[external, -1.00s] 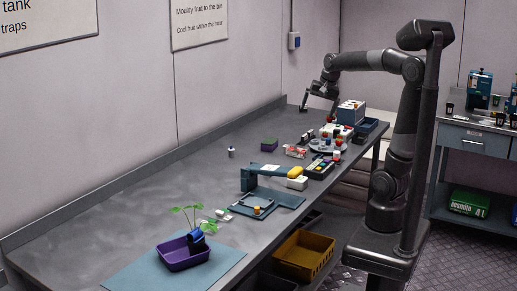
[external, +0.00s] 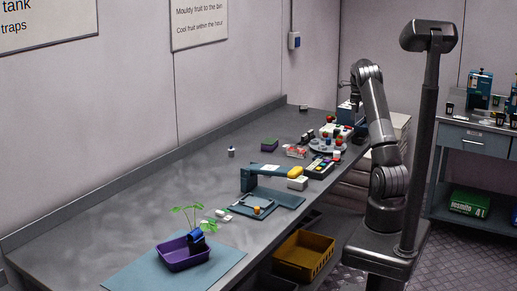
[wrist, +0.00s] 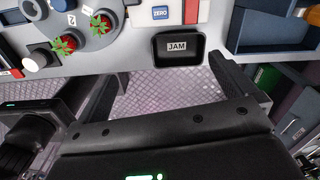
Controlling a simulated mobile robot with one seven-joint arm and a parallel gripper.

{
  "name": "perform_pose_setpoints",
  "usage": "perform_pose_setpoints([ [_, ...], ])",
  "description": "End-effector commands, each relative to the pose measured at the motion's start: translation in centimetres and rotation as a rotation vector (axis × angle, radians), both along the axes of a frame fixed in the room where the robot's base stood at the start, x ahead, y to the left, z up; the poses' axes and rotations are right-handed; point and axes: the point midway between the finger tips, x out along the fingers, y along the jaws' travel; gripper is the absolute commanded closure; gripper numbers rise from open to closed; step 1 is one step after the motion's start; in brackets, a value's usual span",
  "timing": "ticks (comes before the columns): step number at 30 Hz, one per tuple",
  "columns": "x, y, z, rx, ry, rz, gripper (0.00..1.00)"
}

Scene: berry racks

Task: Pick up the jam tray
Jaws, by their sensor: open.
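The jam tray (wrist: 180,60) is a small black tray with a white JAM label, at the front edge of the bench in the wrist view. It appears empty apart from the label. My gripper (wrist: 168,74) is open and empty, its two fingers apart on the lower left and right of the tray. The fingers point toward the tray and I see no contact. In the external view the arm hides my gripper, and I cannot make out the tray there.
A grey round holder with red, green-topped berries (wrist: 102,24) stands left of the tray. A white device with a blue ZERO button (wrist: 160,12) is just behind it. A blue bin (wrist: 265,48) is on the right. Open floor shows below the bench edge.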

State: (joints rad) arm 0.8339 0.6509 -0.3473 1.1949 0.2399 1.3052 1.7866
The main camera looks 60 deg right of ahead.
Motion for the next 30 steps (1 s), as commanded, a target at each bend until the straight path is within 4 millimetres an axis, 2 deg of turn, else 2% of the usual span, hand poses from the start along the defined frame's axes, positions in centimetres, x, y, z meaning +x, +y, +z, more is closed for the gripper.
perform_pose_setpoints([
  [1, -0.8, -1.4, -1.0, 0.006, 0.011, -0.053, 0.00],
  [3, -1.6, -2.6, -1.9, 0.011, 0.021, -0.115, 0.00],
  [7, -2.4, -3.8, -2.9, 0.017, 0.031, -0.175, 0.00],
  [15, -2.5, -3.9, -6.8, 0.019, 0.033, -0.185, 0.00],
  [23, -2.5, -3.8, -9.0, 0.018, 0.032, -0.183, 0.00],
  [30, -2.7, -3.5, -12.5, 0.019, 0.032, -0.184, 0.00],
])
